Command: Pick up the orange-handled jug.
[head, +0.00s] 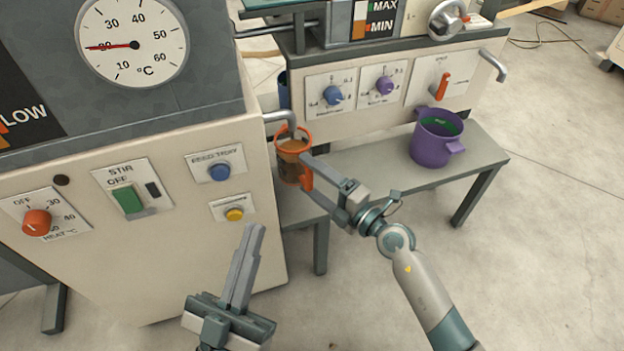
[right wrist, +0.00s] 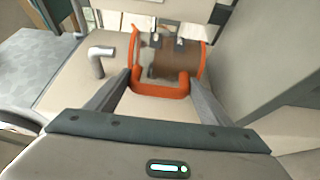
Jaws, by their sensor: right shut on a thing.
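The orange-handled jug (head: 290,162) stands upright under the left machine's bent spout (head: 283,117), at the left end of the grey bench. It has an orange rim and brown contents. I cannot tell whether its base touches the bench. My right gripper (head: 318,178) is shut on the jug's orange handle, reaching it from the front right. In the right wrist view the handle (right wrist: 163,90) lies between the two fingers, with the jug (right wrist: 180,58) behind it. My left gripper (head: 255,230) is empty and shut, in front of the left machine, apart from the jug.
A purple pot (head: 434,146) with green contents stands on the grey bench (head: 370,157) to the right. The left machine (head: 100,270) stands close beside the jug, and the second machine (head: 400,118) rises behind it. Open floor (head: 560,230) lies at the right.

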